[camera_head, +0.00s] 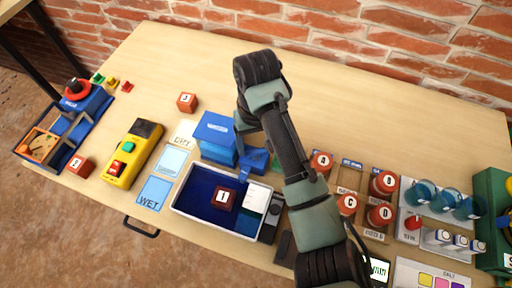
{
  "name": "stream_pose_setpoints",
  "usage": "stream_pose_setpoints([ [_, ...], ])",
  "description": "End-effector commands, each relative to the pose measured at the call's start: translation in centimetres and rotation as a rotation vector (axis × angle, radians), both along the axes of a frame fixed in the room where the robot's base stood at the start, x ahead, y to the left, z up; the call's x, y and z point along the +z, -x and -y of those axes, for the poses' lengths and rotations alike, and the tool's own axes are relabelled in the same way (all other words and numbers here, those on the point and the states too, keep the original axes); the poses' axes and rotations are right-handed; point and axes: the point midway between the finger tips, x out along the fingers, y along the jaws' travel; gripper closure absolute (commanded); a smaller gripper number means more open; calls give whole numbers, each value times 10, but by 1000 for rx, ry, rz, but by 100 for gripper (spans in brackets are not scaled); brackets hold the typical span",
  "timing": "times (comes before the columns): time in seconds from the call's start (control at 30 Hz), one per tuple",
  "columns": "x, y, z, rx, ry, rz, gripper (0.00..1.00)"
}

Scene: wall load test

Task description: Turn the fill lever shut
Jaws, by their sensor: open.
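A blue block-shaped unit (214,133) with a small label stands at the back of a white-rimmed tank (191,214). A smaller blue part (256,160) sits to its right, over the tank's back edge; it may be the fill lever, but I cannot tell for sure. The tank has a dark blue inside and holds a dark red block marked 1 (223,197). My gripper (241,146) is open and points down between the blue unit and the smaller blue part. My arm partly hides it, and I cannot tell whether it touches either.
Left are a yellow button box (133,154), WET (154,193) and DRY cards, numbered red blocks (187,102) and a blue tray (66,160). Right are lettered red cylinders (379,215), teal cups (443,200) and a green machine (490,215). The table's back is clear up to the brick wall.

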Motion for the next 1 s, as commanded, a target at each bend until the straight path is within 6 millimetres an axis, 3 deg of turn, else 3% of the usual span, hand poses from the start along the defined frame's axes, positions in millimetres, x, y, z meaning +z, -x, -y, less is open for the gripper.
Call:
stream_pose_setpoints([
  [0.2, -19, 0, 0, 0, 0, 0, 25],
  [0.5, -22, 0, 0, 1, 0, 1, 25],
  [0.9, -21, 0, 0, 0, 0, 1, 93],
  [1.0, -21, 0, 0, -3, 0, 1, 93],
])
